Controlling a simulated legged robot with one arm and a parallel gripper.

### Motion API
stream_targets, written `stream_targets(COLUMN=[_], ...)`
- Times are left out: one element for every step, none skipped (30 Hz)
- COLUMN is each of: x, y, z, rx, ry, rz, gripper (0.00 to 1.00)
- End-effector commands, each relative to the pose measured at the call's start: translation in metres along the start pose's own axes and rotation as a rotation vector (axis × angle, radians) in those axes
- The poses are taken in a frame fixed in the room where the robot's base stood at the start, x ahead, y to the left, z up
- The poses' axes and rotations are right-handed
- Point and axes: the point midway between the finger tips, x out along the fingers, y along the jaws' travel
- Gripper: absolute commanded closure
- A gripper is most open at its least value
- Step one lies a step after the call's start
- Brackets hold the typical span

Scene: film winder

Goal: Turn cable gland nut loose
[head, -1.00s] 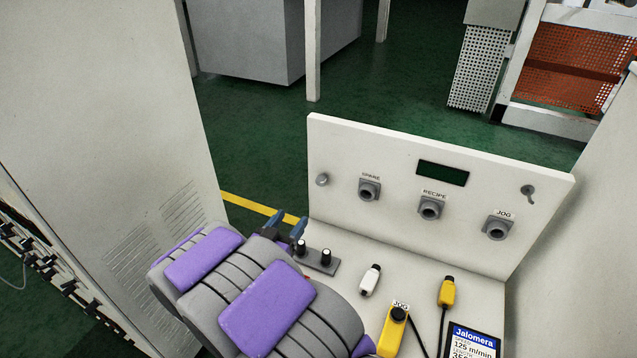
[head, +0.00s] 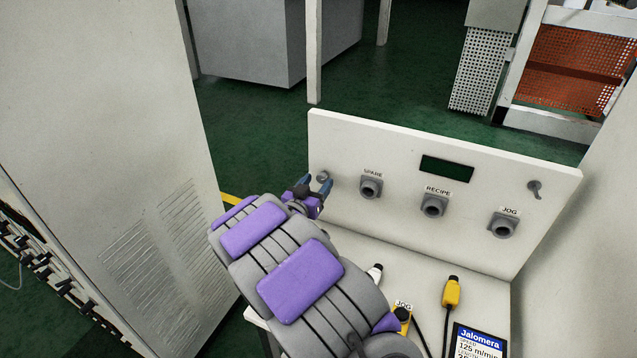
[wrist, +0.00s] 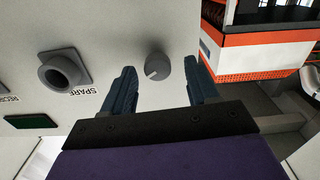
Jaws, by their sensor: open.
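A small round grey nut (head: 323,176), which looks like the cable gland nut, sits on the left end of the upright white panel (head: 400,145). In the wrist view the nut (wrist: 156,66) shows a pale line on its face. My gripper (head: 317,186) is in front of the panel's left end, partly covering the nut in the head view. In the wrist view my gripper (wrist: 161,82) is open, with the nut ahead between its two blue fingertips. Whether the fingers reach around it or touch it, I cannot tell.
The SPARE socket (head: 371,187) is right of the nut, then the RECIPE socket (head: 433,206) and JOG socket (head: 503,226). A yellow connector (head: 451,291) and a white connector (head: 376,271) lie on the desk. A tall grey cabinet (head: 110,120) stands at left.

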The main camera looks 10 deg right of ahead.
Motion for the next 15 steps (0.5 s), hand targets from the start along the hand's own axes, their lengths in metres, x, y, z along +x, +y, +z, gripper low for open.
stream_targets(x=[0.006, 0.009, 0.013, 0.015, 0.016, 0.018, 0.019, 0.019, 0.02, 0.02, 0.02, 0.02, 0.02, 0.02, 0.02], y=[0.001, 0.001, 0.001, 0.0, 0.0, 0.0, 0.0, 0.0, -0.001, -0.001, -0.001, -0.001, -0.001, -0.001, -0.001], z=[0.001, 0.001, 0.0, 0.0, 0.0, -0.001, -0.001, -0.001, -0.001, -0.001, -0.001, -0.001, -0.001, -0.001, -0.001], rx=[0.002, 0.003, 0.004, 0.004, 0.004, 0.004, 0.003, 0.003, 0.002, 0.002, 0.002, 0.002, 0.001, 0.001, 0.001], ry=[0.0, -0.001, 0.0, 0.0, 0.0, 0.001, 0.001, 0.002, 0.002, 0.002, 0.002, 0.002, 0.002, 0.002, 0.002], rz=[0.002, 0.002, 0.001, 0.001, 0.0, 0.0, 0.0, 0.0, -0.001, -0.001, -0.001, -0.001, -0.001, -0.001, -0.001], gripper=[0.41, 0.41, 0.41, 0.41, 0.41, 0.41, 0.41, 0.41, 0.41, 0.41, 0.41, 0.41, 0.41, 0.41, 0.41])
